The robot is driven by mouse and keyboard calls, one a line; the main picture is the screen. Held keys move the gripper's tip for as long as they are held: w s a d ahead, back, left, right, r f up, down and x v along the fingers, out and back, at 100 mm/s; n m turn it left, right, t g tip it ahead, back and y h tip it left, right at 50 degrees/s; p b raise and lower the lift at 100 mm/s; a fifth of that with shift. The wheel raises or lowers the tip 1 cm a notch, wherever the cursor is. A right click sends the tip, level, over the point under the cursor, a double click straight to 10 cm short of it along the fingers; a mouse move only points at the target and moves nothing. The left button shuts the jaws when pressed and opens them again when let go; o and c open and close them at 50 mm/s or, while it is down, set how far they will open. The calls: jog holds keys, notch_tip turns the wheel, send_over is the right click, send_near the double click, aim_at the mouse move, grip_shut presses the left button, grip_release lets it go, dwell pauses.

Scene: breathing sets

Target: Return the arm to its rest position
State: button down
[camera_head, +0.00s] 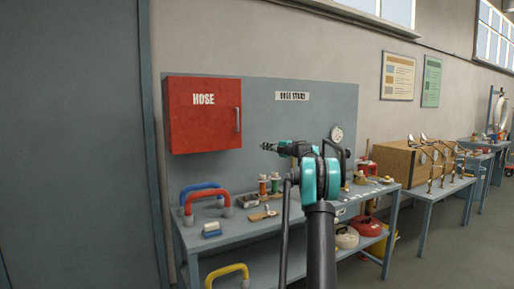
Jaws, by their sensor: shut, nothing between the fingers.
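My arm rises from the bottom edge of the head view, with a dark link and a teal and black joint. My gripper (267,147) is at the end of the arm, pointing left. Its fingers are shut with nothing between them. It is in front of the grey-blue back panel, right of and below the red HOSE cabinet (203,115) and above the workbench in the picture. The cabinet door looks closed. My arm hides part of the bench behind it.
The workbench (240,234) carries red and blue handles (206,195) and small tools. A yellow handle (227,274) and red containers are on its lower level. A second table with a wooden box (402,166) stands right. A grey door or panel (75,130) fills the left; floor shows at right.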

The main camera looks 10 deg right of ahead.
jog(key=s+d+r+m+t+h, duration=0.2)
jog(key=s+r+m+t+h, duration=0.2)
jog(key=s+m+t+h, duration=0.55)
jog(key=s+a+f+m+g+h, duration=0.1)
jog(key=s+f+m+g+h, duration=0.6)
jog(key=s+f+m+g, duration=0.75)
jog(key=s+a+f+g+y, duration=0.1)
jog(key=s+a+f, duration=0.4)
jog(key=s+f, duration=0.4)
jog(key=s+a+f+m+g+y, duration=0.1)
jog(key=s+a+f, duration=0.3)
jog(key=s+f, duration=0.6)
jog(key=s+a+f+g+y, duration=0.2)
jog(key=s+a+f, duration=0.3)
jog(key=s, duration=1.8)
notch_tip(320, 180, down, 5)
jog(key=shift+a+f+m+g+y, duration=0.1)
jog(key=shift+a+m+g+y, duration=0.3)
jog(key=shift+y, duration=0.15)
